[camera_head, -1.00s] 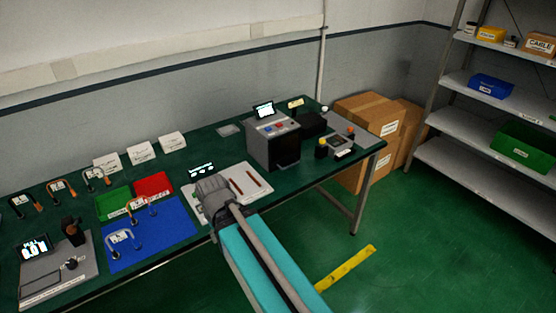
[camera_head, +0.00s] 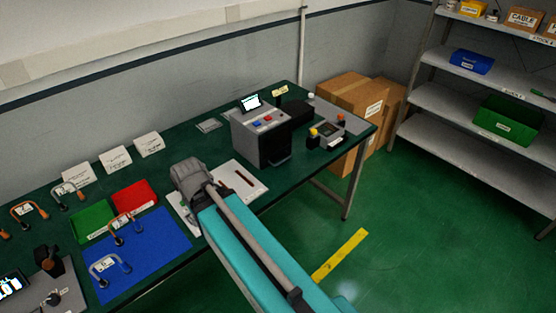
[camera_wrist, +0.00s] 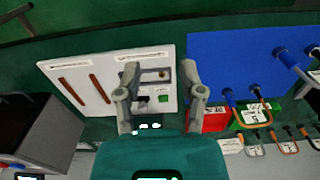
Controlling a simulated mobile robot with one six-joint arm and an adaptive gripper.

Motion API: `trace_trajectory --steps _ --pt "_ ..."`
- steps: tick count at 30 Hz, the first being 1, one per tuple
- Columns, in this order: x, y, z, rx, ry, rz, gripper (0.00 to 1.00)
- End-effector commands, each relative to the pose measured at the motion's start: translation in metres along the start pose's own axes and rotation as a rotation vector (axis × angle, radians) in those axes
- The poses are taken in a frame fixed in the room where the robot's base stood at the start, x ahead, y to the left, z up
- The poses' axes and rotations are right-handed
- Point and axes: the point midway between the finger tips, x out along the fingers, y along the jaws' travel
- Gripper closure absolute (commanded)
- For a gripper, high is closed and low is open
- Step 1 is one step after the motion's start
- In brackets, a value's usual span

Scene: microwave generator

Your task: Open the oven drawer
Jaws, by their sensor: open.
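The oven is most likely the grey box (camera_head: 258,138) with a dark front, standing on the green table; two coloured buttons and a small screen (camera_head: 250,103) sit on top. In the wrist view the box (camera_wrist: 45,135) is at the lower left, cut by the frame edge, with a dark face or opening. My gripper (camera_wrist: 160,68) is open and empty, over the white panel (camera_wrist: 70,70), to one side of the box and apart from it. In the head view my arm hides the gripper's fingers.
The white panel carries two brown strips. Small devices (camera_head: 328,132) stand right of the box. Cartons (camera_head: 350,100) and a shelf (camera_head: 470,110) are farther right. Floor in front is clear.

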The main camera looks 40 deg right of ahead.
Motion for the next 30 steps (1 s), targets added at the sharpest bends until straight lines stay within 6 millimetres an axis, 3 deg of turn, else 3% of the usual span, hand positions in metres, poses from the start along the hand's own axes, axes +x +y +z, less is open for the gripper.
trace_trajectory --steps 17,30 --pt "0.009 0.006 -0.006 0.026 0.003 -0.031 0.49" --pt "0.059 0.066 -0.050 0.238 0.048 -0.287 0.49"
